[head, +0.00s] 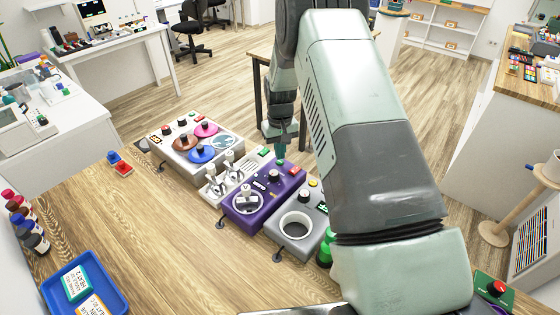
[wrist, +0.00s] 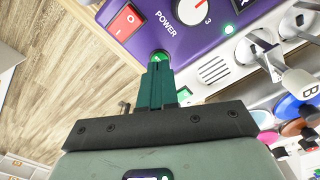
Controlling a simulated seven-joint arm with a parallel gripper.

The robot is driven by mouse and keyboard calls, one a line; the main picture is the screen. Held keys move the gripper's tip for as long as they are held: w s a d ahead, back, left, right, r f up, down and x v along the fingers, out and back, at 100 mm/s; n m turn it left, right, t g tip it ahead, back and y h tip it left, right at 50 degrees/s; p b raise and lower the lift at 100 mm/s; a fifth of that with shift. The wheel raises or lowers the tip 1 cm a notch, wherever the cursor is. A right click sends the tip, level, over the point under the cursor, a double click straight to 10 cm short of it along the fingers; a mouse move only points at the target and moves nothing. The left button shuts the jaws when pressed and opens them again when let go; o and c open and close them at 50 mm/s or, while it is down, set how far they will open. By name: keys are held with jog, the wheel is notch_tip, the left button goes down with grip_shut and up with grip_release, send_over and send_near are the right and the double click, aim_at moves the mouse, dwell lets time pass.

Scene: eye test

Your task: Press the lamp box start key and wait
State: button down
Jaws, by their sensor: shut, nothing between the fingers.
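A purple box (head: 238,218), which I take for the lamp box, stands on the wooden table among other devices. In the wrist view its purple top (wrist: 226,10) carries a white POWER knob (wrist: 193,14), a red switch (wrist: 127,21) and a small lit green light (wrist: 228,28). A round green key (wrist: 159,55) sits at its edge, partly hidden by my fingertips. My gripper (wrist: 157,66) is shut and empty, its tips right at this key. I cannot tell how far the key is pressed. In the head view my gripper (head: 281,158) points down at the box's far edge.
A grey box with a round well (head: 296,226) stands right of the purple box. A panel with levers (head: 222,178) and a box with coloured discs (head: 183,153) stand left.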

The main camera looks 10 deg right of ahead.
jog(key=shift+f, duration=0.85)
dwell(0.7)
notch_tip(320, 180, up, 8)
dwell(1.1)
jog(key=shift+r, duration=0.1)
jog(key=s+d+r+t, duration=0.1)
jog(key=s+r, duration=0.3)
jog(key=r, duration=0.4)
jog(key=s+r+m+t, duration=0.1)
jog(key=s+r, duration=0.3)
jog(key=r, duration=0.3)
jog(key=s+d+r+t, duration=0.1)
jog(key=s+r, duration=0.3)
jog(key=r, duration=0.4)
jog(key=s+d+r+t, duration=0.1)
jog(key=s+r, duration=0.2)
jog(key=s, duration=0.9)
jog(key=s+d+r+m+t, duration=0.1)
jog(key=s+r, duration=0.2)
jog(key=s, duration=0.9)
jog(key=shift+s+d+r+m+t, duration=0.15)
jog(key=shift+s+d+m+t, duration=0.05)
jog(key=shift+d+m+t, duration=0.1)
